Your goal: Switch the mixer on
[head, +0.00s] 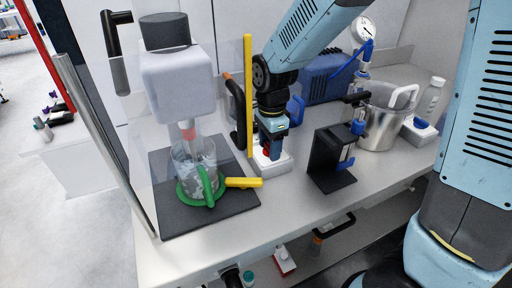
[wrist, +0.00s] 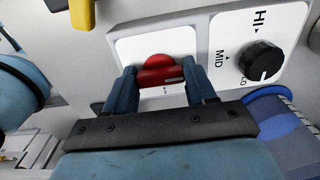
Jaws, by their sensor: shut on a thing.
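The mixer (head: 178,85) has a pale grey head with a black cap and stands over a glass beaker (head: 187,160) on a dark mat. In the wrist view, a red switch knob (wrist: 159,68) sits on a white plate, with a small light mark near its right side. My gripper (head: 267,150) is down at the white control box (head: 274,165) right of the mixer. Its fingers, also in the wrist view (wrist: 161,80), are shut on the red knob from both sides. A black dial (wrist: 261,62) marked HI, MID and LO is beside it, its white line toward LO.
A yellow upright bar (head: 249,95) stands close left of my gripper. A green ring with a handle (head: 208,188) surrounds the beaker's base, with a yellow handle (head: 244,183) beside it. A black stand (head: 330,160) and a steel pot (head: 378,125) are to the right.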

